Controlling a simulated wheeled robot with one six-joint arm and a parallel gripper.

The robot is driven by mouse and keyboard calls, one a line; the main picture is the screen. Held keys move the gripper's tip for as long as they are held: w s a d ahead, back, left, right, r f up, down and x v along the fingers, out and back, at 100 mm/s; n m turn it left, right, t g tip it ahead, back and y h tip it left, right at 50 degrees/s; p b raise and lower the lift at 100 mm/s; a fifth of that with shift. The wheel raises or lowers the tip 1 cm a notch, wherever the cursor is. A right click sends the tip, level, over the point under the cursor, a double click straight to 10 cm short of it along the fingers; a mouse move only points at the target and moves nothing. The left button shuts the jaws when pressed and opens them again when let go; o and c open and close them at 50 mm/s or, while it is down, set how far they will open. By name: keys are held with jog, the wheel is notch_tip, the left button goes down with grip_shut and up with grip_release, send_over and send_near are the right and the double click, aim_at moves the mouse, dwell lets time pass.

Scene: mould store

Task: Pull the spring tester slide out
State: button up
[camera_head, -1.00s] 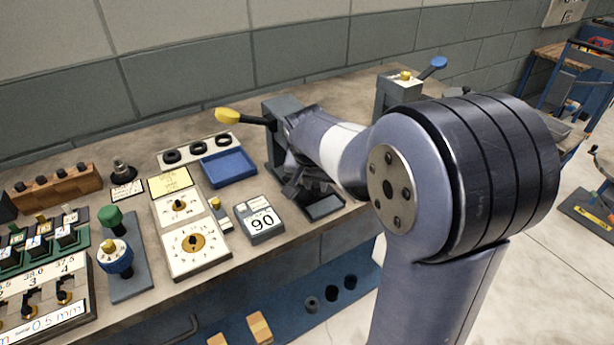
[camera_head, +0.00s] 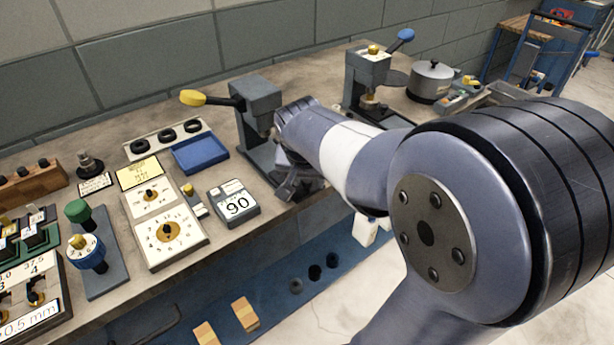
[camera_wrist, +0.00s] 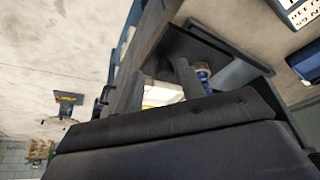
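The grey press-like tester with a yellow lever knob (camera_head: 258,100) stands upright on the bench; I take it as the spring tester. Its dark base (camera_head: 262,165) runs toward the bench's front edge, and my gripper and forearm hide its front part. My gripper (camera_head: 293,188) is low at that front end. In the wrist view my gripper's two fingers (camera_wrist: 160,88) stand apart, with a pale patch between them. A dark flat plate (camera_wrist: 205,48), perhaps the slide, lies just beyond the fingers. Contact with it cannot be told.
A similar tester with a blue knob (camera_head: 366,75) and a metal pot (camera_head: 432,78) stand to the right. Left are a block marked 90 (camera_head: 234,203), a blue tray (camera_head: 200,153) and a dial panel (camera_head: 168,238). Clear floor (camera_head: 320,318) lies in front.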

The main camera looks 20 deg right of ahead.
jog(key=shift+o, duration=0.4)
jog(key=shift+r, duration=0.15)
jog(key=shift+a+r, duration=0.1)
jog(key=shift+r, duration=0.25)
jog(key=p+v, duration=0.1)
jog(key=v, duration=0.8)
jog(key=shift+s+r, duration=0.25)
jog(key=shift+r, duration=0.1)
jog(key=shift+a, duration=0.1)
jog(key=b+x, duration=0.1)
jog(key=x, duration=1)
jog(key=shift+w+a, duration=0.3)
jog(key=shift+w, duration=0.6)
jog(key=shift+w+a, duration=0.2)
jog(key=shift+w, duration=0.4)
jog(key=shift+s, duration=0.1)
